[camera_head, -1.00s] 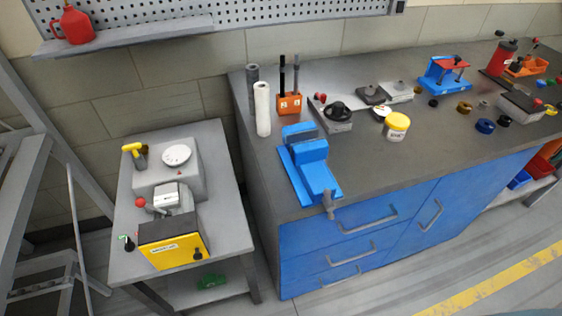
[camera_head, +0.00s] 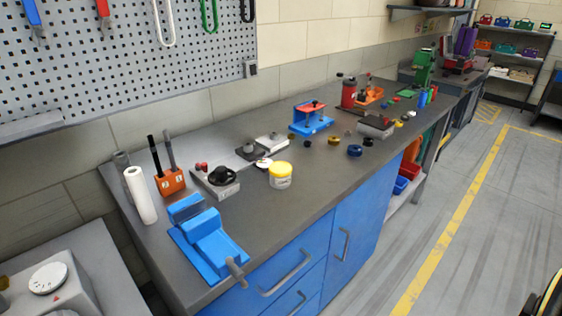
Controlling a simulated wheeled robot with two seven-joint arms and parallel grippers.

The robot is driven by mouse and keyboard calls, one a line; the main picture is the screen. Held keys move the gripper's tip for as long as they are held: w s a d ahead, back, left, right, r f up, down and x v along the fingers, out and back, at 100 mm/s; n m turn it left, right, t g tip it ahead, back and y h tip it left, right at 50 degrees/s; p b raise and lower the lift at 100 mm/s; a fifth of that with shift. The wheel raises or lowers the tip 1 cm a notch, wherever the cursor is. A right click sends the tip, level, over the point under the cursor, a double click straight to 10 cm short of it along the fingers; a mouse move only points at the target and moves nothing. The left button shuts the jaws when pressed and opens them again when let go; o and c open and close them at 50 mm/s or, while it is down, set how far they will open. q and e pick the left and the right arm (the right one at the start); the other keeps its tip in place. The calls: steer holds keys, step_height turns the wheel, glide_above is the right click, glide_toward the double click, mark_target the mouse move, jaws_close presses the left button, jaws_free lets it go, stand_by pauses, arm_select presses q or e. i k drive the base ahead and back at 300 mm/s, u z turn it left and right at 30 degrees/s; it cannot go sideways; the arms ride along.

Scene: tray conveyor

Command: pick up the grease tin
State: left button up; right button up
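A small white tin with a yellow lid (camera_head: 280,175), which looks like the grease tin, stands upright on the dark top of the blue workbench (camera_head: 290,208). It is near the middle of the bench, to the right of a grey device with a black knob (camera_head: 216,181). A small white-topped round item (camera_head: 263,163) lies just behind it. Neither of my grippers shows in the head view.
A blue vise (camera_head: 207,240) sits at the bench's near left corner. An orange holder (camera_head: 171,181) and a white roll (camera_head: 140,195) stand behind it. Blue and yellow rings (camera_head: 354,151) lie to the right. The floor (camera_head: 400,230) right of the bench is clear.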

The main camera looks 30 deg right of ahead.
mark_target(280, 171)
steer(key=z, duration=3)
steer(key=i, duration=1.4)
steer(key=u, duration=3.9)
steer(key=i, duration=0.5)
steer(key=z, duration=0.05)
